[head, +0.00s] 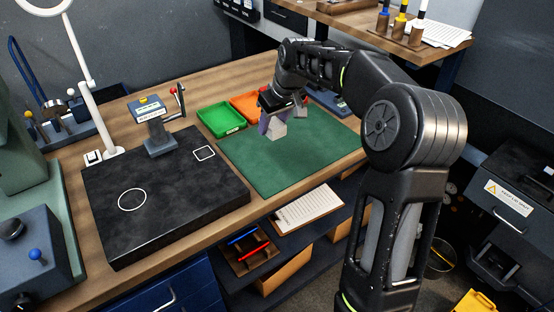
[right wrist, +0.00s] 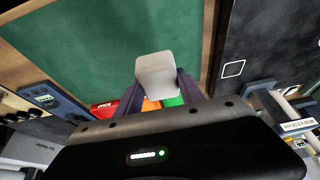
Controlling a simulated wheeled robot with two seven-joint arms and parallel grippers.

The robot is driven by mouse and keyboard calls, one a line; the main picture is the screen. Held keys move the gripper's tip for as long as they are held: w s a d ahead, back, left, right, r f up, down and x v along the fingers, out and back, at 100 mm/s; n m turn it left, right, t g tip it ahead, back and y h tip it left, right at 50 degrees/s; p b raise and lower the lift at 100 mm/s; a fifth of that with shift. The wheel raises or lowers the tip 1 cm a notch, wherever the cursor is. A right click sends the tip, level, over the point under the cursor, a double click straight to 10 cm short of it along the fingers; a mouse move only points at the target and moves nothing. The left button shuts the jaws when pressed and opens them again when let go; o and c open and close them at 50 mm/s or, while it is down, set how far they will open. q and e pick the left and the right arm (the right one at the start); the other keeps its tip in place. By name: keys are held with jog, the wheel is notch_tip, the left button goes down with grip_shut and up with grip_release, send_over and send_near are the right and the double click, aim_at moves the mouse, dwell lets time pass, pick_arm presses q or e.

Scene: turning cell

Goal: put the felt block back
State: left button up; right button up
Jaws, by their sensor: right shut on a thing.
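A pale grey felt block (right wrist: 156,74) is between the fingers of my right gripper (right wrist: 154,88), which is shut on it. In the head view the block (head: 277,131) shows below my right gripper (head: 270,122), over the green mat (head: 255,172) near its far left part. I cannot tell whether the block touches the mat. In the right wrist view the green mat (right wrist: 110,35) fills the upper middle. My left gripper is not in view.
A green tray (head: 221,119) and an orange tray (head: 246,105) stand behind the mat. A black slab (head: 165,205) with a white circle and a white square outline lies to the left. The mat's front is clear.

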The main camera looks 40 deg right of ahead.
jog(key=shift+f, duration=0.1)
notch_tip(320, 180, down, 6)
jog(key=shift+f+p, duration=0.1)
jog(key=shift+p, duration=0.45)
notch_tip(320, 180, down, 3)
jog(key=shift+r+p, duration=0.1)
jog(key=shift+p, duration=0.3)
jog(key=shift+f, duration=0.4)
